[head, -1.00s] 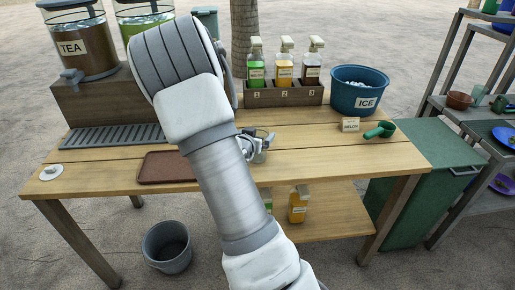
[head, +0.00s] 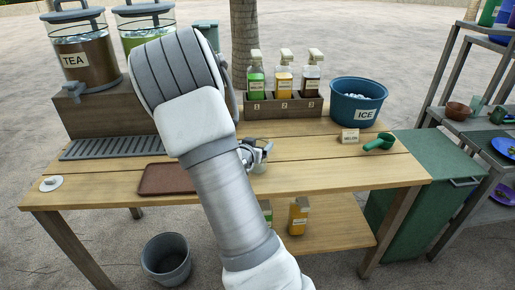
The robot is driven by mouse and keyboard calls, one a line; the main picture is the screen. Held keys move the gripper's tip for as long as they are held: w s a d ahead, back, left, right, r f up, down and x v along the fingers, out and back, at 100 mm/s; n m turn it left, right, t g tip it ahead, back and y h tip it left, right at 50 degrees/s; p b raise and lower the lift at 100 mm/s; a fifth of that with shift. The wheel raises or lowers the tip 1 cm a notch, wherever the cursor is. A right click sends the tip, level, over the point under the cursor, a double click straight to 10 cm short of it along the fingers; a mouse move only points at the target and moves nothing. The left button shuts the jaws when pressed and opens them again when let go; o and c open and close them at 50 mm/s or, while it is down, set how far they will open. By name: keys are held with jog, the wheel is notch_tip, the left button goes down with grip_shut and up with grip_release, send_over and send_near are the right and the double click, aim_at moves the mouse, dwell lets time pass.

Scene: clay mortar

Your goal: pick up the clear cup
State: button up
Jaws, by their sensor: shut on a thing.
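My gripper (head: 259,155) is partly in view just right of my forearm, over the middle of the wooden table (head: 330,165). My arm covers much of it. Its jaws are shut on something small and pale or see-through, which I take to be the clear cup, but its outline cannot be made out. I cannot tell whether it touches the table top.
A brown tray (head: 165,180) lies left of my arm. A bottle rack (head: 285,108) and a blue ice bucket (head: 358,103) stand at the back, with a green scoop (head: 379,143) in front. The table's front right is clear.

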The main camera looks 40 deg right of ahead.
notch_tip(320, 180, up, 4)
jog(key=shift+f+p, duration=0.2)
jog(key=shift+p, duration=0.4)
jog(key=s+d+r, duration=0.1)
jog(key=s+r, duration=0.1)
jog(key=s, duration=0.1)
jog(key=s+d+r+p, duration=0.1)
jog(key=s+r, duration=0.1)
jog(key=s, duration=0.2)
jog(key=s+d+r, duration=0.2)
jog(key=s, duration=0.1)
jog(key=shift+s+d+r, duration=0.1)
jog(key=shift+s+r, duration=0.15)
jog(key=shift+s, duration=0.1)
